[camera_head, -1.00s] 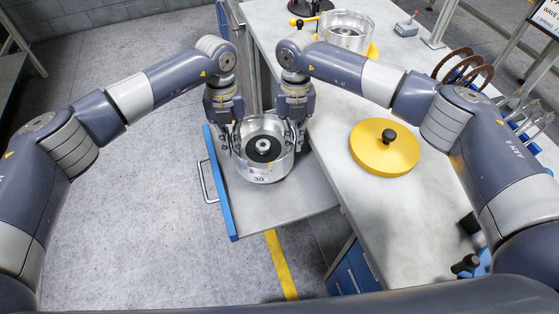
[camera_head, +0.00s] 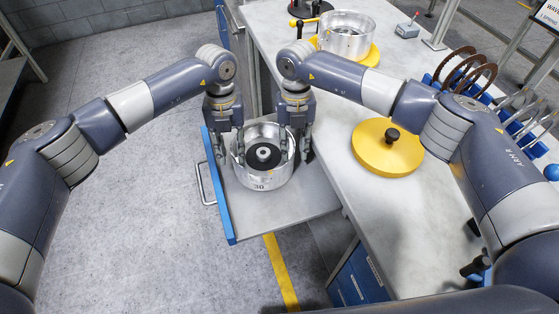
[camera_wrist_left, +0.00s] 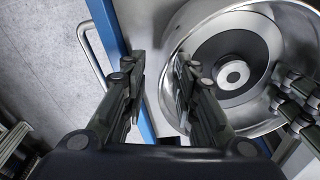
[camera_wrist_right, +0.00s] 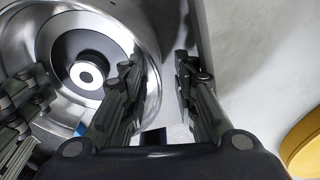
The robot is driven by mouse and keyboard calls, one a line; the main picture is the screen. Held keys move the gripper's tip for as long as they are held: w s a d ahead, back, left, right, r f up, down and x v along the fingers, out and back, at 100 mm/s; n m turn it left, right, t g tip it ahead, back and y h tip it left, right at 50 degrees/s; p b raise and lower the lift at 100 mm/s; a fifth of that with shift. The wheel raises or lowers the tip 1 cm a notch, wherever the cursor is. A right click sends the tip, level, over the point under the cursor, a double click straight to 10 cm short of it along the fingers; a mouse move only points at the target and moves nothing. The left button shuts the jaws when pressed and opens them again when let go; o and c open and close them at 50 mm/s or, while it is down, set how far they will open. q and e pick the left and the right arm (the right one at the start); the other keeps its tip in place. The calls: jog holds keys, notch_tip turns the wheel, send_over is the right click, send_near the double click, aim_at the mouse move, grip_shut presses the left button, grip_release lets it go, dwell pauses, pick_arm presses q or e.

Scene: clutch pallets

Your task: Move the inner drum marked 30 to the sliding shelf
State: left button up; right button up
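The inner drum marked 30 (camera_head: 258,187) is an open metal cylinder with a dark ring and hub inside. It stands upright on the grey sliding shelf (camera_head: 300,206), which is pulled out beside the bench. My left gripper (camera_wrist_left: 160,78) is at the drum's left wall, one finger outside the rim and one over the inside. My right gripper (camera_wrist_right: 157,75) straddles the right wall in the same way. Both show clear gaps between their fingers and the wall. The drum (camera_wrist_left: 215,25) also shows in the left wrist view and in the right wrist view (camera_wrist_right: 135,25).
A yellow lid with a black knob (camera_head: 375,155) lies on the bench (camera_head: 350,195) to the right. Another metal drum (camera_head: 346,42) stands on a yellow base at the back. Racked tools (camera_head: 465,70) line the right edge. Open floor lies left of the shelf's blue front (camera_head: 218,190).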

pick_arm(q)
jog(key=shift+w+r, duration=0.1)
jog(key=shift+r, duration=0.1)
pick_arm(e)
jog(key=shift+a, duration=0.1)
jog(key=shift+r, duration=0.15)
pick_arm(q)
notch_tip(320, 180, up, 11)
jog(key=w, duration=0.1)
jog(key=shift+w+r, duration=0.15)
jog(key=shift+r, duration=0.05)
pick_arm(e)
notch_tip(320, 180, up, 12)
jog(key=w, duration=0.1)
jog(key=shift+w+f, duration=0.2)
jog(key=shift+w, duration=0.05)
